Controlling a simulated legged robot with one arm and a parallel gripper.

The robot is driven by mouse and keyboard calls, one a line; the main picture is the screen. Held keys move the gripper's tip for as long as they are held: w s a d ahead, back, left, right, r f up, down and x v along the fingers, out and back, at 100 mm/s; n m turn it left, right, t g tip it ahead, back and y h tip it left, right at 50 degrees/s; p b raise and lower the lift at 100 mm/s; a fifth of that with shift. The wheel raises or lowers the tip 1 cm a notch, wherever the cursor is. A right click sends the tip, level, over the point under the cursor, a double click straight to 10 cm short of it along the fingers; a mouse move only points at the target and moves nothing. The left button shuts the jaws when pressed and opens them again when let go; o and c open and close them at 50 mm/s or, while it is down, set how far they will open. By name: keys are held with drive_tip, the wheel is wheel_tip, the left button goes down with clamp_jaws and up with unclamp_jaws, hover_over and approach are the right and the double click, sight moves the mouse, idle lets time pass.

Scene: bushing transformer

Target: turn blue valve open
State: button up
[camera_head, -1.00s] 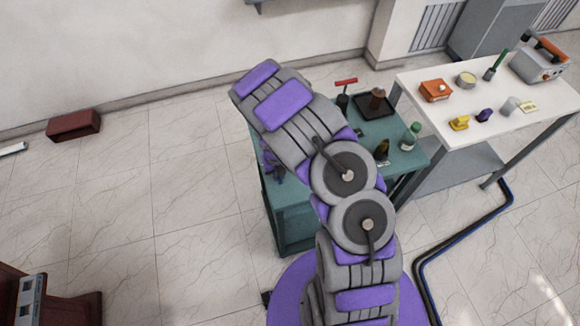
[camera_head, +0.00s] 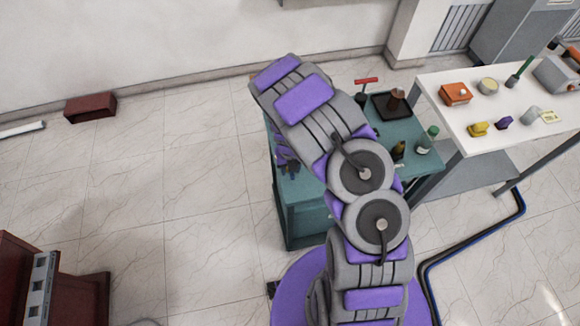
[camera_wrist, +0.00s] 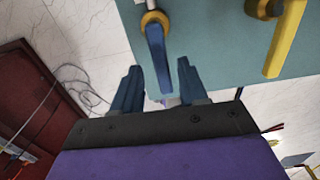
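The blue valve handle (camera_wrist: 156,52) shows in the wrist view as a blue lever hanging from a brass-coloured hub (camera_wrist: 154,19) on a teal panel (camera_wrist: 215,45). My gripper (camera_wrist: 159,66) is open, with one dark blue finger to each side of the lever's lower end in the picture. I cannot tell whether the lever is in between the fingers or still beyond their tips. No contact shows. In the head view my gripper (camera_head: 288,162) is mostly hidden behind my arm, beside the left side of the teal cabinet (camera_head: 302,218); the blue valve cannot be made out there.
A yellow handle (camera_wrist: 285,42) is on the same panel, right of the blue one. A white table (camera_head: 470,115) with several small items stands to the right. Dark blue pipes (camera_head: 470,243) run along the floor.

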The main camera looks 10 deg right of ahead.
drive_tip(key=shift+s, duration=0.1)
wheel_tip(320, 180, up, 17)
drive_tip(key=shift+r, duration=0.15)
idle(0.7)
idle(0.4)
drive_tip(key=s+d+r+n+b, duration=0.1)
drive_tip(key=s+r+n+b, duration=0.3)
drive_tip(key=s+n, duration=0.45)
drive_tip(key=s+r+n+b, duration=0.3)
drive_tip(key=s+r+n, duration=0.1)
drive_tip(key=s+n, duration=0.4)
drive_tip(key=s+n+g+b, duration=0.1)
drive_tip(key=s+n+b, duration=0.4)
drive_tip(key=s+n, duration=1.1)
drive_tip(key=n, duration=0.4)
drive_tip(key=shift+s+a+f+g+b, duration=0.15)
drive_tip(key=shift+s+f+g+b, duration=0.15)
drive_tip(key=shift+f+g+b, duration=0.1)
